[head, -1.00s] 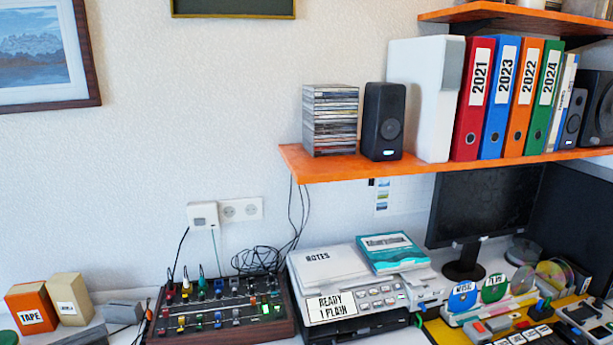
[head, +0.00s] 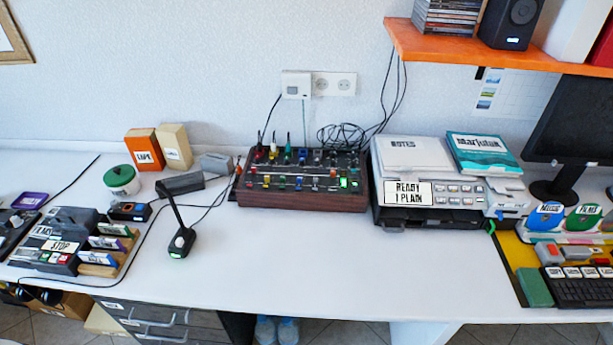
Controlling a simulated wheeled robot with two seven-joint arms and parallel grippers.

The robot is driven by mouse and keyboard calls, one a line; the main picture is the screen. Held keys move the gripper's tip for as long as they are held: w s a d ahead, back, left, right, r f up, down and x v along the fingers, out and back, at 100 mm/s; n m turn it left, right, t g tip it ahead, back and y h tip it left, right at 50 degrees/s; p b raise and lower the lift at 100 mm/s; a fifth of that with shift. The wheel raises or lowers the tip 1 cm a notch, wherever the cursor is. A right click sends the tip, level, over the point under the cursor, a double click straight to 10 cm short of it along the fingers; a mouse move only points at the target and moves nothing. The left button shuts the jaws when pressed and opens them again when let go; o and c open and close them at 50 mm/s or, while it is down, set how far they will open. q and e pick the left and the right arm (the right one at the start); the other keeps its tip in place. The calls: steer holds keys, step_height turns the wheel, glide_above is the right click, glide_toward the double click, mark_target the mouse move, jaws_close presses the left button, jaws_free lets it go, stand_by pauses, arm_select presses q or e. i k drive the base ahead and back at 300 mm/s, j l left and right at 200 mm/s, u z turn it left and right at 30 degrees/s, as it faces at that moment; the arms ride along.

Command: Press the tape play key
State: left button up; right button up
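No key marked as tape play can be made out in the head view. An orange box labelled TAPE (head: 145,150) stands upright at the back left of the desk. At the far left is a dark device with a STOP label (head: 64,246) and small red and green parts; its other lettering is too small to read surely. A mixer-like panel (head: 302,199) with coloured knobs and a lit green button sits at the back middle. Neither of my grippers is in view.
A printer (head: 440,218) labelled READY 1 PLAIN is right of the mixer. A keyboard (head: 579,286) lies at the right. The desk's front middle (head: 340,270) is clear.

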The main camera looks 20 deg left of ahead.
mark_target(47, 255)
steer(key=i+j+u, duration=0.1)
steer(key=u, duration=0.35)
steer(key=i+u, duration=0.25)
steer(key=u, duration=1.65)
